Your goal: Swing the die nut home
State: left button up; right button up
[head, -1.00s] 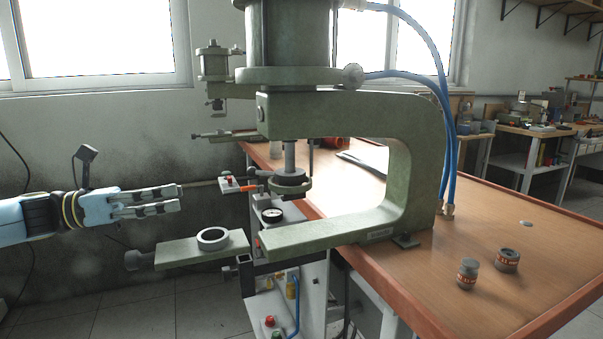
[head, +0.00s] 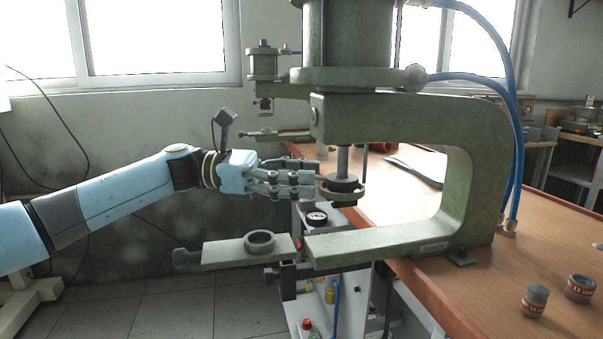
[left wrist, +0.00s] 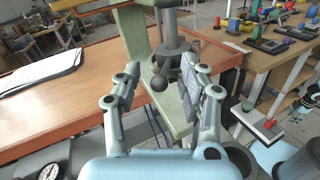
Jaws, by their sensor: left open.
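The die nut (head: 341,190) is a dark round collar with a paler lower ring, at the bottom of the press ram (head: 342,160). It also shows in the left wrist view (left wrist: 173,64), beyond my fingers. A dark ball knob (left wrist: 158,84) stands out from it towards me, in the gap between the fingers; in the head view the fingers hide it. My left gripper (head: 316,179) is open, just left of the nut at about its height. In the left wrist view its fingers (left wrist: 160,66) are spread on both sides of the knob, apparently without touching it.
The green C-frame (head: 462,150) stands on the wooden bench (head: 440,275). A swing-out plate (head: 225,254) carrying a grey ring (head: 259,241) sticks out left, below my gripper.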

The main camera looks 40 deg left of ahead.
pick_arm(q)
jog(key=shift+c, duration=0.7)
grip_shut()
pick_arm(e)
jog(key=shift+a, duration=0.15)
